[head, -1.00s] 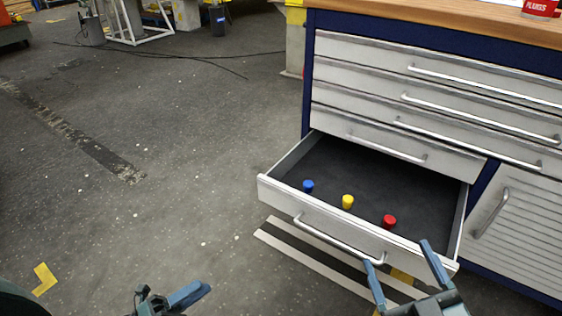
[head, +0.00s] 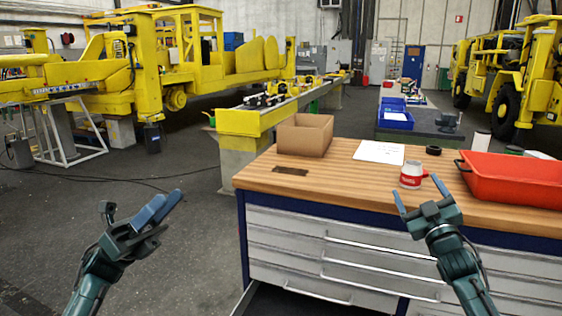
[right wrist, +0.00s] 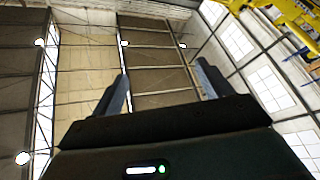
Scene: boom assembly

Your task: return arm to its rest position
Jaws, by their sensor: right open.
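My right gripper (head: 418,186) is raised in front of the workbench, pointing up, with its two fingers spread and nothing between them. In the right wrist view the open fingers (right wrist: 162,82) show against the hall's ceiling and wall. My left gripper (head: 172,198) is raised at the left over the floor, its fingers angled up to the right. The fingers overlap from this side, so their gap is unclear; no held object shows. The open lower drawer (head: 290,303) shows only as a dark strip at the bottom edge; its contents are out of view.
Yellow machinery (head: 150,60) stands behind at the left.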

